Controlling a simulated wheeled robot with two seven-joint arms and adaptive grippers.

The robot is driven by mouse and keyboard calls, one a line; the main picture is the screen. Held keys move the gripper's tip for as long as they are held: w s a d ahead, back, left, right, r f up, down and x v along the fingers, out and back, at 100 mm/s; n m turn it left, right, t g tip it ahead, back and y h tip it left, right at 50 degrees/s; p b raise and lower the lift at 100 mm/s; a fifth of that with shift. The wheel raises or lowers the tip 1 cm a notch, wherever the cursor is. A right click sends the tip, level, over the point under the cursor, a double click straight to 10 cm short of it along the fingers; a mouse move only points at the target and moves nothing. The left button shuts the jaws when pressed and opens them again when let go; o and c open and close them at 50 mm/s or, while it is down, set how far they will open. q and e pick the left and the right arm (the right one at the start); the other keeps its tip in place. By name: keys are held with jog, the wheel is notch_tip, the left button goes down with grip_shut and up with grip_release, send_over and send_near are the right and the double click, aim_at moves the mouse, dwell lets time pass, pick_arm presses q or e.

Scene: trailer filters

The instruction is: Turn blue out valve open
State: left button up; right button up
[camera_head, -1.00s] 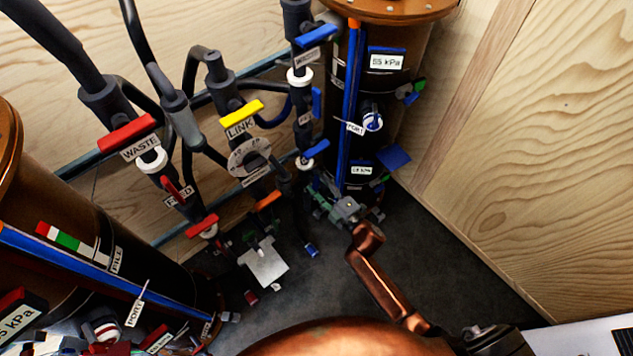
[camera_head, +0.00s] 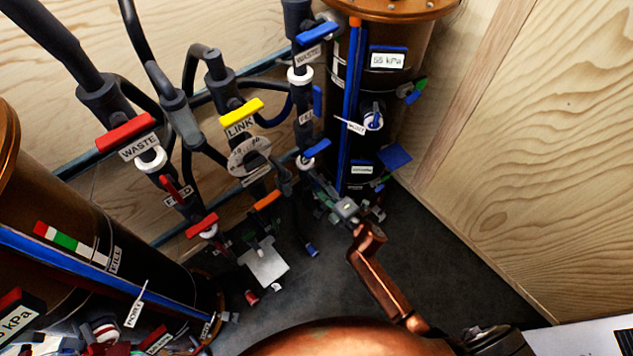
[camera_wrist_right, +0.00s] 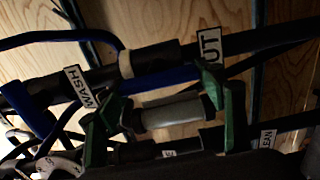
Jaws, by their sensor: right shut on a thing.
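My right gripper (camera_head: 335,205) is low in front of the right column, below a blue valve handle (camera_head: 316,149) in the head view. In the right wrist view, its green fingers (camera_wrist_right: 165,92) stand either side of a blue bar-shaped handle (camera_wrist_right: 160,79) and are shut on it. An OUT label (camera_wrist_right: 210,46) is on the dark pipe just right of this handle, so I take it as the blue out valve. The fingers and a grey cylinder (camera_wrist_right: 173,112) hide part of it. In the head view the grip is too small to make out. My left gripper is not in view.
Dark pipes carry other valves: a red WASTE handle (camera_head: 126,131), a yellow LINK handle (camera_head: 241,111) and an upper blue handle (camera_head: 317,33). A brown right column (camera_head: 405,100) stands behind the gripper. Dark floor (camera_head: 450,260) is clear to the right, up to the plywood wall (camera_head: 540,130).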

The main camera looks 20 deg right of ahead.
jog(key=o, duration=1.1)
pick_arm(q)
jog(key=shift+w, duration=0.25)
pick_arm(e)
jog(key=shift+o, duration=0.3)
jog(key=shift+s, duration=0.1)
jog(key=v, duration=1.1)
jog(key=shift+s+d, duration=0.15)
jog(key=shift+s, duration=0.25)
